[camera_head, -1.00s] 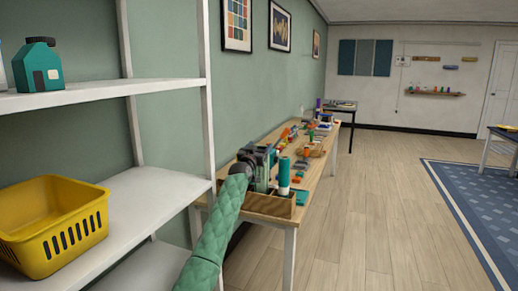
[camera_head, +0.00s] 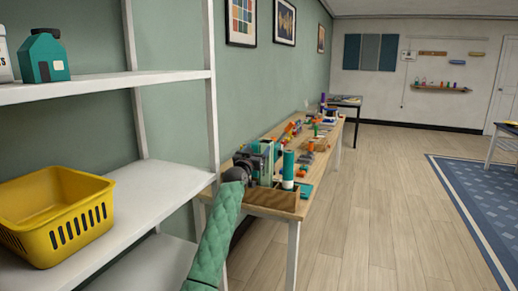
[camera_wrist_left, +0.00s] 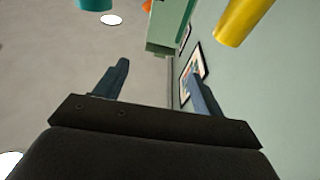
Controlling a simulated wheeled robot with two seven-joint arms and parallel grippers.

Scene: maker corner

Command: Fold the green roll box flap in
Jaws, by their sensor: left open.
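A narrow pale green upright shape (camera_head: 267,168), which may be the green roll box, stands at the near end of the workbench, partly behind my left gripper. Its flap cannot be made out in the head view. My left gripper (camera_head: 250,162) is at this bench end, at the tip of my green quilted arm, close to that shape; contact cannot be told. In the left wrist view, my left gripper's fingers (camera_wrist_left: 155,85) are wide apart with nothing between them. A green boxy object (camera_wrist_left: 170,28) shows beyond them at the top. My right gripper is not in view.
A teal tube (camera_head: 288,170) stands in a wooden tray (camera_head: 268,200) at the near bench end. Tools and small parts crowd the bench behind. White shelves (camera_head: 140,205) with a yellow basket (camera_head: 52,215) stand at left. The floor (camera_head: 350,220) right of the bench is clear.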

